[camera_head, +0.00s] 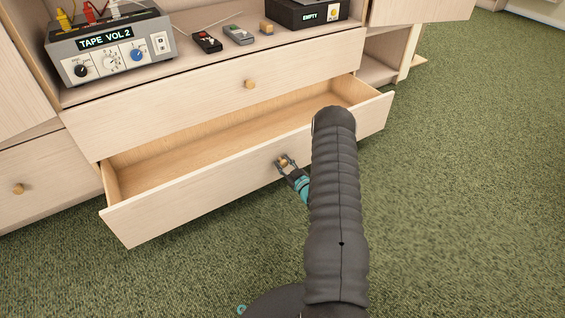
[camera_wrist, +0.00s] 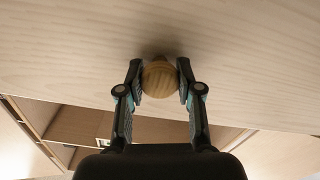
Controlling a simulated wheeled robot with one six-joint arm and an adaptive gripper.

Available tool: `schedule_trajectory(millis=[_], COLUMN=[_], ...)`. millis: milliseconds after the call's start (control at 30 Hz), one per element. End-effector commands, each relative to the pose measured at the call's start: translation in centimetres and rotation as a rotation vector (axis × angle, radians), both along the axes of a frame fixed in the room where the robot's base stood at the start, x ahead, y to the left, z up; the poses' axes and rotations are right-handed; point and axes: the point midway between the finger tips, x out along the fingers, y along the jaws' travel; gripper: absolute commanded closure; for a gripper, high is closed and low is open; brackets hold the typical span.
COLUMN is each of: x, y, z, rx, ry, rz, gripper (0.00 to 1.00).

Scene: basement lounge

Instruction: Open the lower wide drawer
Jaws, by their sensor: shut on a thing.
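The lower wide drawer (camera_head: 215,189) is pulled out of the cabinet, and its empty wooden inside shows in the head view. Its front panel also fills much of the wrist view (camera_wrist: 60,50). Its round wooden knob (camera_wrist: 159,79) sits between the two fingers of my gripper (camera_wrist: 159,80), which are closed on it from both sides. In the head view my gripper (camera_head: 287,164) is at the middle of the drawer front, and my arm hides the front's right part.
The upper wide drawer (camera_head: 200,100) is shut, with its own knob (camera_head: 249,84). A tape device (camera_head: 108,50), small handhelds (camera_head: 207,41) and a black box (camera_head: 306,14) stand on the shelf above. Cabinet doors stand open at both sides. Green carpet (camera_head: 470,150) is clear at the right.

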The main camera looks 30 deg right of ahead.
Motion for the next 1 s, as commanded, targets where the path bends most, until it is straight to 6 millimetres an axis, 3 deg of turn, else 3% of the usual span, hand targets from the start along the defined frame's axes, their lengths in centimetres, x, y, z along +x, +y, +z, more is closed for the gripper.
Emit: schedule_trajectory(millis=[133, 167, 233, 267, 667, 1000], x=[0.0, 0.0, 0.1, 0.1, -0.6, -6.6], y=[0.0, 0.0, 0.0, 0.0, 0.0, -0.6], z=[0.0, 0.0, 0.0, 0.0, -0.1, -0.1], rx=[-0.001, -0.001, -0.001, -0.001, 0.0, 0.002], ry=[-0.001, -0.001, 0.0, 0.0, 0.002, 0.002], rz=[0.0, 0.0, 0.0, 0.0, -0.001, -0.004], gripper=[1.0, 0.6, 0.43, 0.39, 0.39, 0.39])
